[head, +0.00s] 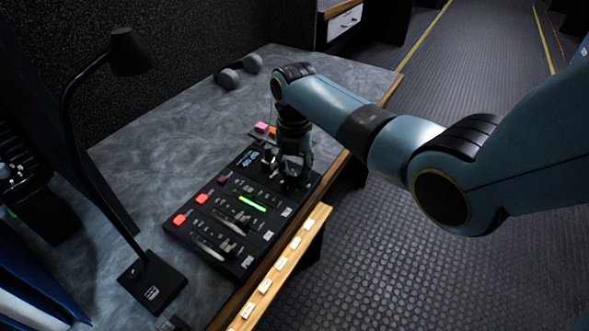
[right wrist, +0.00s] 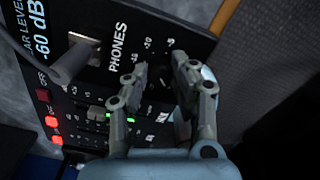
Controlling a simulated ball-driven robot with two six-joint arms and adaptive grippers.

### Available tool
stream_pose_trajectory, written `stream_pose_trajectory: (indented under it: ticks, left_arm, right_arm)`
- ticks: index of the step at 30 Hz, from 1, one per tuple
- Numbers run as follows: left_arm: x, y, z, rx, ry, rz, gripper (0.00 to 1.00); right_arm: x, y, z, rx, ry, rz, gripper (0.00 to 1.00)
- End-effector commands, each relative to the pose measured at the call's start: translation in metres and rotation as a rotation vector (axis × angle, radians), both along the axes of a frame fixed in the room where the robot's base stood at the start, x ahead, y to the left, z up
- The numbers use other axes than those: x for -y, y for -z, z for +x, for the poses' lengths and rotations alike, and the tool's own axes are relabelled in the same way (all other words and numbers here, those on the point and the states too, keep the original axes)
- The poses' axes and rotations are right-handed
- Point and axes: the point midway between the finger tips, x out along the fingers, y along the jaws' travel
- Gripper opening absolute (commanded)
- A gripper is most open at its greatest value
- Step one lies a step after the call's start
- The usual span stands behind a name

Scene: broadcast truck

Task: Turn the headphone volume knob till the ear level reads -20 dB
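The dark control panel (head: 190,232) lies on the grey desk. Its ear level display (right wrist: 40,30) reads -60 dB in the right wrist view; it also shows small in the head view (head: 250,157). The PHONES label (right wrist: 118,46) is beside my right gripper (right wrist: 160,68), with scale marks around the fingertips. That gripper points down at the panel's right end in the head view (head: 285,178). Its two fingers are apart, with dark panel between the tips. The headphone volume knob is not clearly visible; the fingers likely cover it. My left gripper is out of view.
A grey lever (right wrist: 72,65) stands up close to the fingers. Lit red buttons (head: 179,219) and a green bar (head: 252,203) are on the panel. A black lamp (head: 130,52) arches over the desk's left. Headphones (head: 240,72) lie behind. A wooden strip (head: 275,268) edges the front.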

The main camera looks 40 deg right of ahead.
Motion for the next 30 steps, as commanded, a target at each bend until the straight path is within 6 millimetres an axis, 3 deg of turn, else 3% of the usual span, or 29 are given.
stream_pose_trajectory:
  ticks: [3,14,30]
  left_arm:
    - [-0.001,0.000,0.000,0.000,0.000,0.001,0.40]
    - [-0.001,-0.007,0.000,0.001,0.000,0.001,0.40]
    - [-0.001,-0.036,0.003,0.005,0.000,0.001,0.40]
  right_arm:
    - [0.000,0.000,0.000,-0.001,0.000,0.000,0.00]
    - [0.000,-0.002,-0.001,-0.003,0.048,0.000,0.00]
    - [0.000,-0.002,0.000,-0.002,0.391,-0.001,0.00]
